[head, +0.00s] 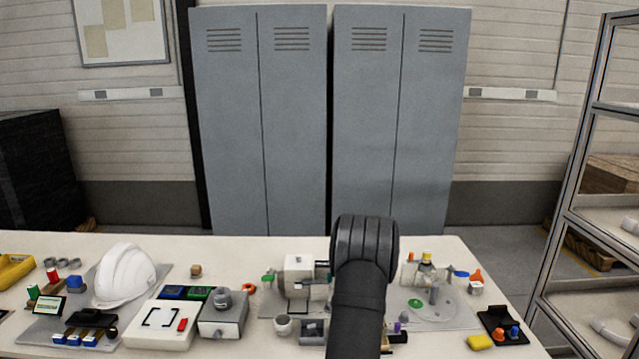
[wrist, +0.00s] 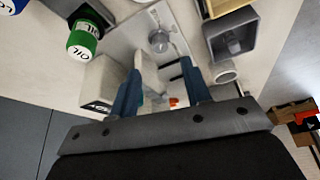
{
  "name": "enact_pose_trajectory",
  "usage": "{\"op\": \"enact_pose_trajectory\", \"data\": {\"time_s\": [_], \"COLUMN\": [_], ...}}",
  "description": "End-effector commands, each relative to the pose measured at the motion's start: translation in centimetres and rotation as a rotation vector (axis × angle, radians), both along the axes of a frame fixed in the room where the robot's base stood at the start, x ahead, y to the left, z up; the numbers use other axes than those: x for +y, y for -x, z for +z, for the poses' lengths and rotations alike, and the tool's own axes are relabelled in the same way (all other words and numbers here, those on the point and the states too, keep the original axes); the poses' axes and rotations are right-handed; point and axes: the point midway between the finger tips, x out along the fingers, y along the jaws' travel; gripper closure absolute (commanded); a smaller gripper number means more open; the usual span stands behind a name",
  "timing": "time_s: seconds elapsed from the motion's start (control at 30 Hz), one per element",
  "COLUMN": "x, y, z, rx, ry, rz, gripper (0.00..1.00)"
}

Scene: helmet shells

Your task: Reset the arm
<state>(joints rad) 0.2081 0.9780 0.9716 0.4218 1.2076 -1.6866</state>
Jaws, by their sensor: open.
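My gripper (wrist: 158,80) shows in the wrist view as two blue fingers, spread apart with a clear gap and nothing held between them. It hangs over the work table, above a light grey plate (wrist: 125,42) with fittings on it. In the head view my dark arm rises from the bottom middle and hides part of the table; the fingers cannot be made out there. A white helmet shell (head: 125,274) rests on a grey mat at the left of the table, well away from my arm.
A green oil bottle (wrist: 84,38) is at the upper left of the wrist view, beside a grey-white block (wrist: 102,80). In the head view a white machine (head: 299,276) stands just left of my arm. A yellow block (head: 480,342) lies front right. Lockers (head: 258,120) stand behind.

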Motion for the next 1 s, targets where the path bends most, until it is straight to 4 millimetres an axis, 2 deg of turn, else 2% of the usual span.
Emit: {"op": "enact_pose_trajectory", "data": {"time_s": [0.1, 0.5, 0.6, 1.0], "x": [-1.0, -3.8, -2.8, 0.3], "y": [0.2, 1.0, 0.8, 0.0], "z": [2.3, 9.2, 6.7, -0.8], "rx": [-0.002, 0.001, 0.005, 0.004], "ry": [0.002, 0.001, 0.000, -0.001], "rz": [-0.001, -0.001, 0.001, 0.001], "gripper": [0.56, 0.56, 0.56, 0.56]}}
